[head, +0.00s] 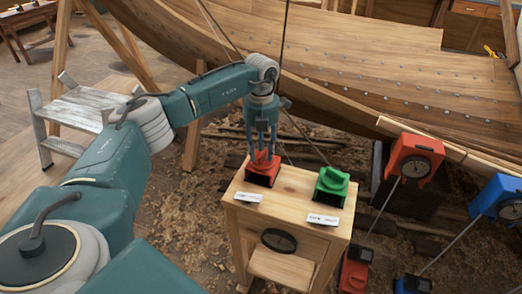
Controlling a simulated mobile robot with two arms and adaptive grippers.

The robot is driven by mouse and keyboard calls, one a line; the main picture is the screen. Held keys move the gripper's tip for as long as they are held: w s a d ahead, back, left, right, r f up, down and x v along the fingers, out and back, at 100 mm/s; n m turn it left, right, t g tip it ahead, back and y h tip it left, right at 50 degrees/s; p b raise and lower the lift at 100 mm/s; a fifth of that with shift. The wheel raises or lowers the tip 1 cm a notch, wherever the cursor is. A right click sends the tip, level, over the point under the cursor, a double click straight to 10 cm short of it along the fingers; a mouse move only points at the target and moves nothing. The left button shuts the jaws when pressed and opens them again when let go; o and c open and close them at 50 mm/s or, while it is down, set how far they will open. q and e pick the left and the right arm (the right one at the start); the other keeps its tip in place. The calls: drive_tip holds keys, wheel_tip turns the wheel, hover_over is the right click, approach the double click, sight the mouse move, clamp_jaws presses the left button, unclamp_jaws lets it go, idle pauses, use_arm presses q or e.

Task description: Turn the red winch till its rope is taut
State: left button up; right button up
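The red winch (262,175) stands at the left of the wooden cabinet top (292,190), a dark opening in its front. My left gripper (263,153) points straight down onto its red top, with fingertips at the raised part. Whether the fingers press on it is too small to tell. The green winch (331,183) stands to the right, apart from the gripper. Thin dark lines run up and back near the winches; which one is the red winch's rope, and how taut it is, I cannot tell. My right gripper is not in view.
White cards (323,220) lie before the winches. A red dial box (412,160) and a blue dial box (500,200) are at right, with rods down to floor units. The planked hull (350,95) rises behind. A step stool (80,115) stands left.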

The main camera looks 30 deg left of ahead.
use_arm(q)
wheel_tip(320, 180, up, 12)
idle(0.4)
drive_tip(key=shift+f, duration=0.1)
